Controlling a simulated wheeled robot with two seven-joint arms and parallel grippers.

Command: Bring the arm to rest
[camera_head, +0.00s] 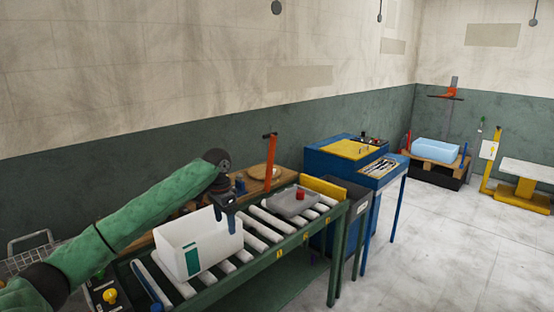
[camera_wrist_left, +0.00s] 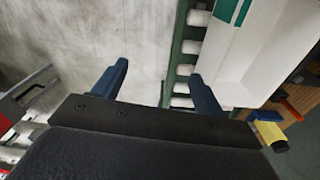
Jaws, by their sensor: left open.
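My left arm comes in from the left in a green sleeve and reaches over the roller conveyor (camera_head: 262,232). Its dark blue gripper (camera_head: 224,212) points down at the right end of a white open-topped bin (camera_head: 181,250) with a green label, overlapping it in the head view. In the left wrist view the two fingers (camera_wrist_left: 158,72) are apart with nothing between them. The conveyor rollers (camera_wrist_left: 186,70) and the bin's white wall (camera_wrist_left: 240,60) lie beyond them. I cannot tell whether the gripper touches the bin. My right gripper is in neither view.
A grey tray (camera_head: 290,207) with a red object (camera_head: 300,195) sits further along the rollers, before a yellow end plate (camera_head: 323,187). A wooden bench with an orange-handled tool (camera_head: 270,160) runs behind. A blue machine (camera_head: 330,165) stands beyond. The floor (camera_head: 440,245) at right is clear.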

